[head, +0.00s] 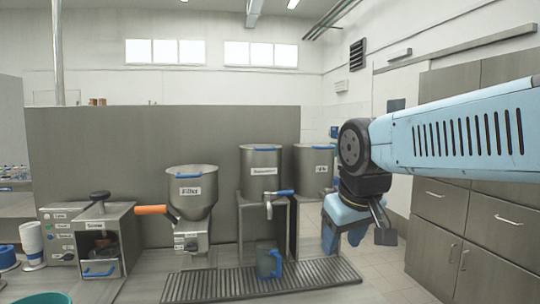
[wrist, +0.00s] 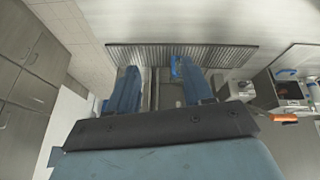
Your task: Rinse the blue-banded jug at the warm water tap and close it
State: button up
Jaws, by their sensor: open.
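A grey jug (head: 264,261) with a blue handle (head: 277,263) stands upright on the drain grate, below the tap (head: 268,208) of a steel tank. The tap has a blue lever (head: 281,193); its flow is too small to make out. The tank's label (head: 264,170) is hard to read, so I cannot tell whether it is warm water. My gripper (head: 357,237) is open and empty, hanging right of the jug and apart from it. In the wrist view, the gripper (wrist: 160,88) shows spread fingers, with a blue part (wrist: 177,68), probably of the jug, beyond them.
The slotted grate (head: 210,284) runs along the counter front. A filler hopper (head: 193,211) with an orange handle (head: 151,210) stands left. A second tank (head: 314,170) is behind my gripper. Cabinets (head: 436,260) stand right.

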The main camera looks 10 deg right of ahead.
jog(key=w+r+n, duration=0.4)
jog(key=w+r, duration=0.2)
jog(key=w, duration=0.3)
notch_tip(320, 180, up, 4)
jog(key=n+g+h, duration=0.3)
jog(key=n+h, duration=0.1)
jog(key=n, duration=0.8)
send_over(287, 191)
jog(key=s+a, duration=0.2)
jog(key=a, duration=0.3)
jog(key=x, duration=1.3)
jog(key=shift+s+d, duration=0.1)
jog(key=shift+d, duration=0.15)
grip_shut()
